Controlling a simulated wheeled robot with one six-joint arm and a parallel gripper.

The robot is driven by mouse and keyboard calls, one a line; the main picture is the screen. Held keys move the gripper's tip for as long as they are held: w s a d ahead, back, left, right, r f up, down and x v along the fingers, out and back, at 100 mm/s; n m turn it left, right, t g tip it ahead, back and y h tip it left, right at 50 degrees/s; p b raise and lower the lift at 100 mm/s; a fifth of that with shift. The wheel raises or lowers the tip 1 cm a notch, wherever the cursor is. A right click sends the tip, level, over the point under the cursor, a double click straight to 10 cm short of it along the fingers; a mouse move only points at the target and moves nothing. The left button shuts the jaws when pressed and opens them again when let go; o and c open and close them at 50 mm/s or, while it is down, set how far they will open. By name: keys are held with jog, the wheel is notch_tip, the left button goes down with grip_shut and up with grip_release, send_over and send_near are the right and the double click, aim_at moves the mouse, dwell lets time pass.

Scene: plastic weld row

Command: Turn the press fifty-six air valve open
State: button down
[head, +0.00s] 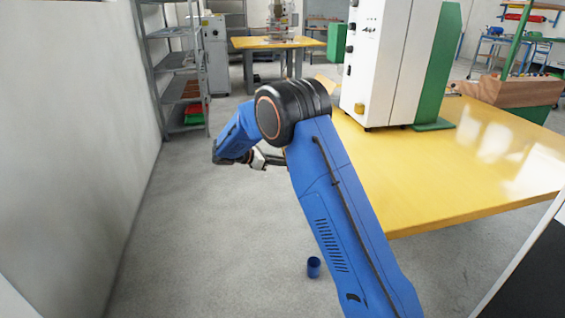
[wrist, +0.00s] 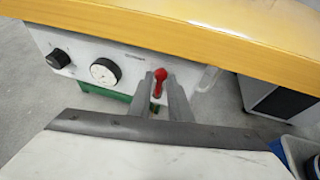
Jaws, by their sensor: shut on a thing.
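The air valve (wrist: 159,80) shows in the wrist view as a small red lever handle on a white panel (wrist: 125,52). My gripper (wrist: 160,92) has one grey finger on each side of the red handle and is shut on it. The handle points up and down the picture, leaning slightly. In the head view my gripper (head: 266,160) is small, by the left edge of the yellow table, and the valve is hidden there.
A round gauge (wrist: 105,71) and a black knob (wrist: 58,59) sit left of the valve. The yellow table edge (wrist: 215,40) runs just above the panel.

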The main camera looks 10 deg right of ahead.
jog(key=s+f+m+t+h, duration=0.4)
jog(key=f+m+t+h, duration=0.1)
jog(key=m, duration=0.9)
jog(key=shift+s+f+m, duration=0.3)
jog(key=shift+f+m, duration=0.05)
jog(key=shift+m, duration=0.05)
dwell(0.4)
dwell(0.5)
jog(key=c, duration=1.8)
grip_release()
